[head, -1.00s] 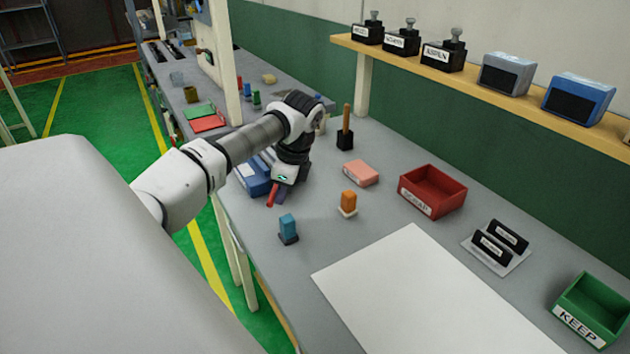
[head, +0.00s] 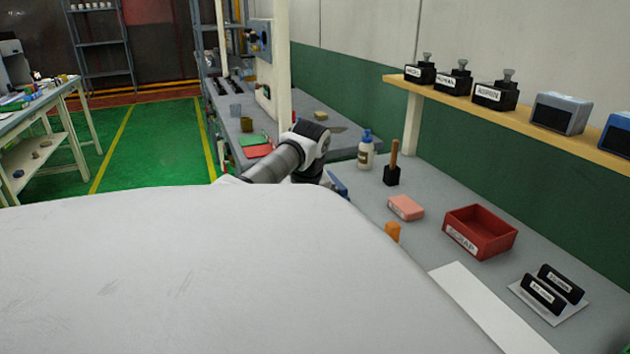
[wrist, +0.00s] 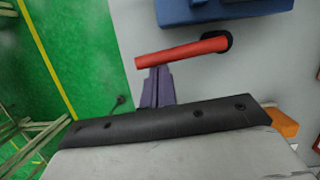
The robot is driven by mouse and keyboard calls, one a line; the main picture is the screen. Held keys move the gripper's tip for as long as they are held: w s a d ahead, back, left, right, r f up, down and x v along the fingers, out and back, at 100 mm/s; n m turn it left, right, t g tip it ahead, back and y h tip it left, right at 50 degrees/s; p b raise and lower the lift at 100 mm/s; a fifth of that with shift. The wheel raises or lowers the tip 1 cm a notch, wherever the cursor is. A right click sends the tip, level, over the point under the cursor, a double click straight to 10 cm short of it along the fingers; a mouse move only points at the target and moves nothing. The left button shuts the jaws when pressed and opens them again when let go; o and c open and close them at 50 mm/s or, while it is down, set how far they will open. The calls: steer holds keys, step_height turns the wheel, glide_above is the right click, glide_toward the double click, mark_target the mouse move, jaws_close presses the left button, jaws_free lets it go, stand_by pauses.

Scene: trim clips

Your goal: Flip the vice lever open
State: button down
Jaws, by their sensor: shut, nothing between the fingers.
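The red vice lever (wrist: 180,52) runs nearly level across the upper middle of the wrist view. Its right end meets a dark round pivot (wrist: 226,42) beside the blue vice body (wrist: 220,10), which is cut off by the top edge. My gripper (wrist: 155,72) is shut and empty, its fingertips right below the lever's left part. I cannot tell whether they touch it. In the head view only a small blue piece of the vice (head: 338,185) shows; the lever and gripper are hidden behind my own body.
The grey bench (head: 420,185) holds a pink block (head: 406,208), an orange block (head: 393,231), a red scrap bin (head: 480,232), a pump bottle (head: 366,152) and a wooden-handled tool (head: 392,168). In the wrist view the bench edge is left of the gripper, with green floor (wrist: 70,45) beyond.

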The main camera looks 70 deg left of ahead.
steer(key=shift+s+a, duration=0.15)
steer(key=shift+a, duration=0.2)
steer(key=shift+d+f, duration=0.1)
steer(key=shift+d, duration=0.05)
stand_by(0.6)
